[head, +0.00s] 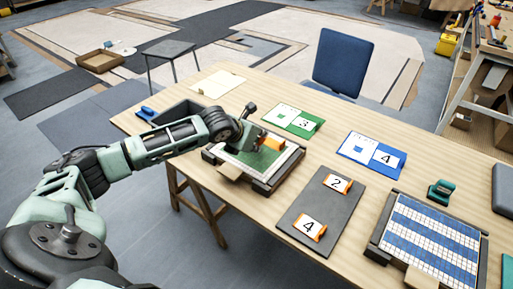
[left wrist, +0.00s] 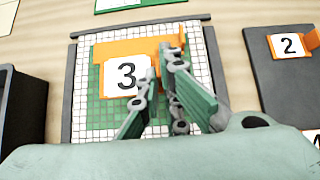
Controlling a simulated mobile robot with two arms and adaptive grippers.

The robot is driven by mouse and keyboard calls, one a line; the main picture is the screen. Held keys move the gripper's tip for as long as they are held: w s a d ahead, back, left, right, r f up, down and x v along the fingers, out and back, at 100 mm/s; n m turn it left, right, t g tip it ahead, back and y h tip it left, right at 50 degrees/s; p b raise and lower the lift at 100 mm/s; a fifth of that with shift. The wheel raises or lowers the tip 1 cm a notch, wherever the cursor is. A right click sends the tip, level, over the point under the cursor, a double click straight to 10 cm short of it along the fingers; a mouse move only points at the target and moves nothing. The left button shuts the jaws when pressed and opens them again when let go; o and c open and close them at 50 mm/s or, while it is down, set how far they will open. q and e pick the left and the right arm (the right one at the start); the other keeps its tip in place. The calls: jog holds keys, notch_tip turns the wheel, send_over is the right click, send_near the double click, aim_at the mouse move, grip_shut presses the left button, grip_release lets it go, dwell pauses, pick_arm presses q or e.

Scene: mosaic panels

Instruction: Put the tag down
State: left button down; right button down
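My left gripper (head: 256,141) is over the green mosaic panel (head: 238,158) near the table's middle. Its two fingers (left wrist: 160,72) are close together on the right part of an orange tag (left wrist: 110,48) with a white card reading 3. The tag also shows at the fingertips in the head view (head: 272,144). It looks held between the fingers, above or on the panel; I cannot tell whether it touches. My right gripper is not in view.
A green card with 3 (head: 293,119) and a blue card with 4 (head: 371,151) lie behind. A blue-and-white striped panel (head: 430,240) is at the right, near a teal tool (head: 440,191). A dark bin (head: 178,112) is at the left. A blue chair (head: 343,62) stands behind.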

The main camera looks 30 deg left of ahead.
pick_arm(q)
jog(key=shift+a+f, duration=0.15)
jog(key=shift+a, duration=0.05)
jog(key=shift+f+p, duration=0.35)
jog(key=shift+f, duration=1.6)
jog(key=shift+s+f, duration=0.1)
jog(key=shift+f, duration=0.25)
